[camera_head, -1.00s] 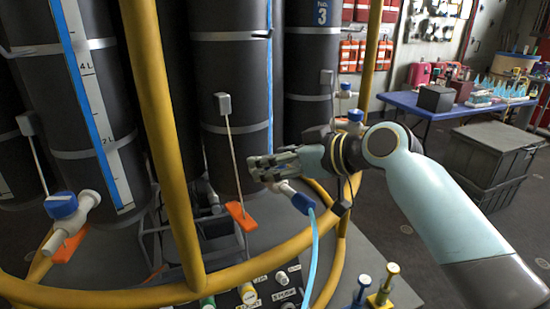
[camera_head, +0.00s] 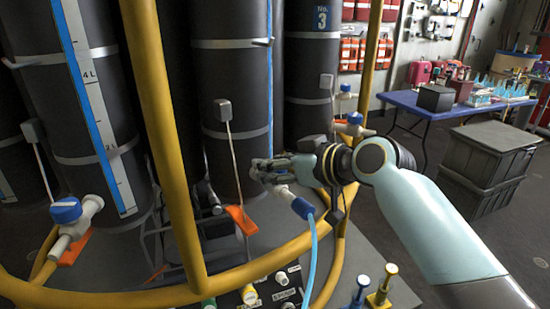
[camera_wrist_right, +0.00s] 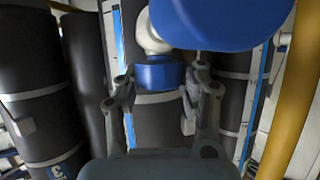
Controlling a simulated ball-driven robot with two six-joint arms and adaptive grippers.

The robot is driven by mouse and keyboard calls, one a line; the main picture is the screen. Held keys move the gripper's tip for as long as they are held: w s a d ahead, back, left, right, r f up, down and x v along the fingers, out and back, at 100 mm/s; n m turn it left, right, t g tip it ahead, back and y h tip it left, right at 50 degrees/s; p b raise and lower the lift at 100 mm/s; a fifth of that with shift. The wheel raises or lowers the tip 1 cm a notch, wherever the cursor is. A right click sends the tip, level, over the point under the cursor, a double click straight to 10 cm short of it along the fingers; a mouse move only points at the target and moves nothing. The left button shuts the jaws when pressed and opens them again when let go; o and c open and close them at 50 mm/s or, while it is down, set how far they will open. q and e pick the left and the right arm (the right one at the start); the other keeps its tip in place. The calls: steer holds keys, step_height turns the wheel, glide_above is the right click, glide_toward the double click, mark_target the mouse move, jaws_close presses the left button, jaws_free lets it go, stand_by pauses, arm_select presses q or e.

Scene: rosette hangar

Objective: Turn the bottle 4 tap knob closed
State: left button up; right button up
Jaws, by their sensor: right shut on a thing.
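My right gripper (camera_head: 262,172) is in front of a dark bottle (camera_head: 230,90) in the middle of the head view. Its number is not readable there. In the right wrist view a blue tap knob (camera_wrist_right: 158,74) sits between the two fingers, which are shut on it. The gripper hides this knob in the head view. Below the gripper, the white tap's outlet runs into a blue fitting (camera_head: 302,207) with a light blue hose (camera_head: 313,250). The larger blue shape (camera_wrist_right: 220,20) at the top of the wrist view is close to the camera. My left gripper is not in view.
Yellow rails (camera_head: 165,120) stand upright and curve around in front of the bottles. Another blue-knobbed tap (camera_head: 66,210) is at left; a bottle labelled No. 3 (camera_head: 310,60) stands behind right. Orange tags (camera_head: 241,219) hang low. A valve panel (camera_head: 265,290) lies below.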

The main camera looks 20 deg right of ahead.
steer(key=o, duration=1.2)
steer(key=shift+s, duration=0.1)
steer(key=v, duration=1.2)
steer(key=shift+f, duration=0.1)
